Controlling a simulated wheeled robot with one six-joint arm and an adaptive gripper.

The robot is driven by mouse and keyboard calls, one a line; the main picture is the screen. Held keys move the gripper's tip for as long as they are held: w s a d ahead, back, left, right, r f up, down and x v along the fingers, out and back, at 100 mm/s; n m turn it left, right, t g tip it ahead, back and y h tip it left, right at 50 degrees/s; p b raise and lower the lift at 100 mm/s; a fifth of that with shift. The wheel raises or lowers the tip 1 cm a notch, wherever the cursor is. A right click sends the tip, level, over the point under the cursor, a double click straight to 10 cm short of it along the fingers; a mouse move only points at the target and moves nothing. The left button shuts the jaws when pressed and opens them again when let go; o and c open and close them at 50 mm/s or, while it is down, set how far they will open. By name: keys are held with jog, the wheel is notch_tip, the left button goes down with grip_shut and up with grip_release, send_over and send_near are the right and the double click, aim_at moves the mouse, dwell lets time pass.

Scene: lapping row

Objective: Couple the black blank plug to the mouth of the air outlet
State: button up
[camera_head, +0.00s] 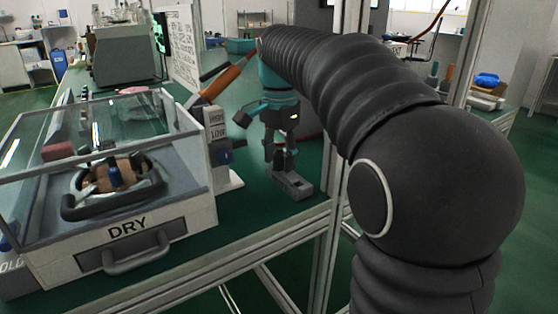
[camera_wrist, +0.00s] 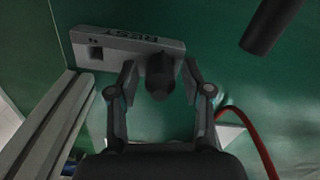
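The black blank plug (camera_wrist: 160,75) stands at the end of a grey block marked REST (camera_wrist: 115,48). The block also shows in the head view (camera_head: 294,187), on the green bench top. My gripper (camera_wrist: 161,75) is over that block, with one finger on each side of the plug. A small gap shows between the plug and each finger, so the gripper looks open around it. In the head view my gripper (camera_head: 281,160) points down and hides most of the plug. I cannot make out the mouth of the air outlet for certain; a dark blue fitting (camera_head: 227,156) sits on the labelled white stand.
The white stand with HIGH and LOW labels (camera_head: 215,122) is just left of my gripper, with an orange cylinder (camera_head: 221,82) leaning above it. A red hose (camera_wrist: 252,135) and a dark cylinder (camera_wrist: 271,25) lie right in the wrist view.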

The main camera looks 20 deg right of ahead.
aim_at(280, 148)
grip_shut()
notch_tip(280, 148, up, 10)
jog(key=shift+p, duration=1.1)
